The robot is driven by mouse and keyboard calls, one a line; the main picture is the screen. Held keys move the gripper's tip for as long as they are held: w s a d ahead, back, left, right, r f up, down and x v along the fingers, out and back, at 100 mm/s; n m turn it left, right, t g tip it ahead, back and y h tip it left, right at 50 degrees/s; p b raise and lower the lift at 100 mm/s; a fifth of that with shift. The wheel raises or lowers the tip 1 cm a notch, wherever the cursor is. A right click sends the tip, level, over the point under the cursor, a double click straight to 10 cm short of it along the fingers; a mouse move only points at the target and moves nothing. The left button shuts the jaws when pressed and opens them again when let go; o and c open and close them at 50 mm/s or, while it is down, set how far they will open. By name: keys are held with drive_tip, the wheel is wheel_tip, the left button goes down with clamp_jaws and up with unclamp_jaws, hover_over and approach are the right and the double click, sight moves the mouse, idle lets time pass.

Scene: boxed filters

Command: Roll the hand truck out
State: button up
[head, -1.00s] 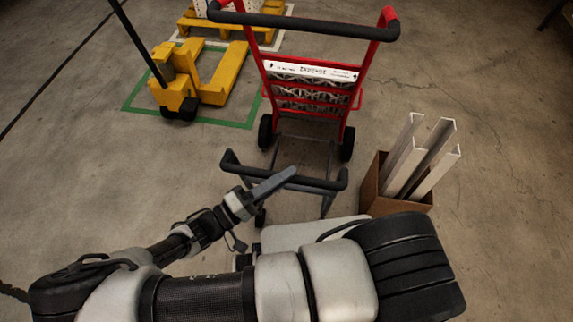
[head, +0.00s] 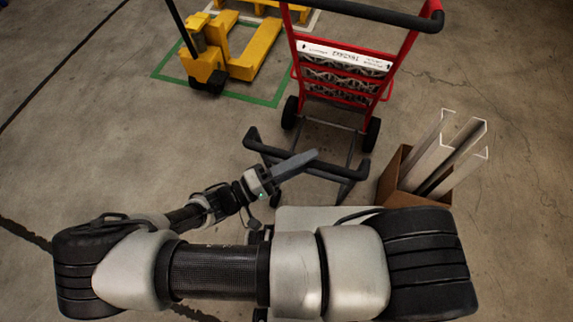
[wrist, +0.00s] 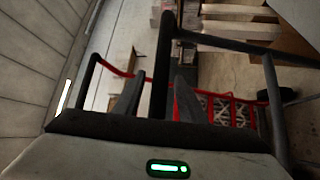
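The red hand truck (head: 400,62) stands upright ahead of me, with a black top handle (head: 370,14) and black wheels. Boxed filters with a white printed edge (head: 345,55) show in its frame. A lower black bar (head: 310,163) on grey struts lies nearer me; I cannot tell whether it belongs to the truck. My gripper (head: 298,164) overlaps this bar in the head view. In the wrist view my gripper (wrist: 156,98) has its two fingers apart, with a black tube (wrist: 162,60) showing between them. I cannot tell whether they touch it. Red truck parts (wrist: 222,108) show beyond.
A cardboard box (head: 394,180) holding several white channel profiles (head: 452,158) stands close to the right of the truck. A yellow pallet jack (head: 205,66) stands back left by green floor tape (head: 262,100). The concrete floor at left and far right is clear.

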drive_tip(key=b+v, duration=0.1)
drive_tip(key=v, duration=1.6)
drive_tip(key=shift+s+a, duration=0.15)
drive_tip(key=shift+a, duration=0.05)
